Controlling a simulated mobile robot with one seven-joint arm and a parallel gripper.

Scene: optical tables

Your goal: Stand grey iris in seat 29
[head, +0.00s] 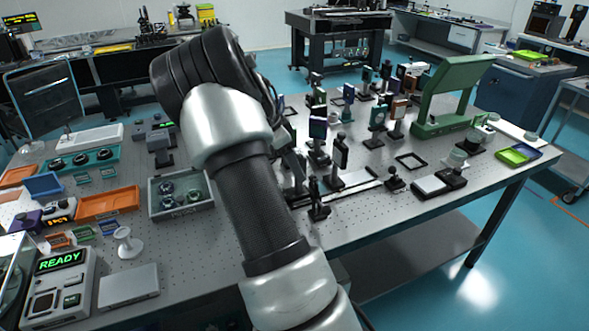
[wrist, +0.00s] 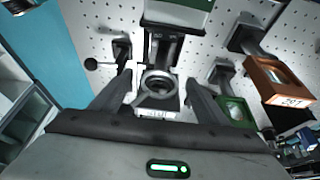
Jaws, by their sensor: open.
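In the wrist view, a grey ring-shaped mount (wrist: 158,88), which looks like the grey iris, sits between the two fingers of my gripper (wrist: 160,92). It has a round dark opening and a small pale label at its near edge. The fingers are open, one on each side of it, with a gap visible; I cannot tell whether either touches it.
A brown mount (wrist: 278,82) with a white label and a green-ringed mount (wrist: 234,110) stand right of my gripper. A tall green arch (head: 455,90) and several posted optics crowd the table (head: 240,262).

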